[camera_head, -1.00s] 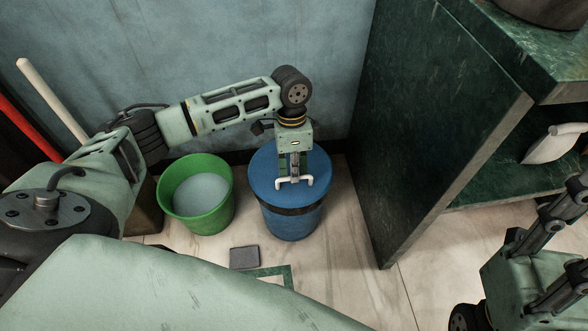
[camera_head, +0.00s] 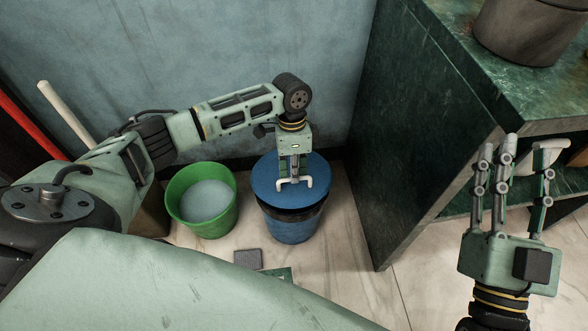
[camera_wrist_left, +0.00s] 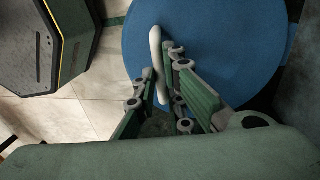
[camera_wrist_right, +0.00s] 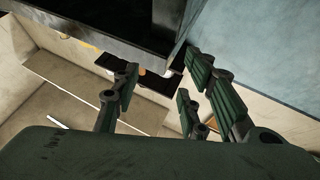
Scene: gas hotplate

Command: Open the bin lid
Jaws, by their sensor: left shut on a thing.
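The blue bin (camera_head: 292,232) stands on the floor against the wall. Its blue round lid (camera_head: 265,184) has a white bar handle (camera_head: 309,184). My left gripper (camera_head: 294,180) is above the lid and shut on the handle; in the left wrist view the fingers (camera_wrist_left: 164,82) close on both sides of the handle (camera_wrist_left: 155,42). The front of the lid is raised a little above the rim, with a dark band showing below it. My right gripper (camera_head: 512,170) is open and empty at the right, fingers pointing up.
A green bucket (camera_head: 184,212) stands close left of the bin. A dark green cabinet (camera_head: 400,130) rises close on its right, with a pot (camera_head: 520,35) on top. A small grey block (camera_head: 247,259) lies on the floor in front.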

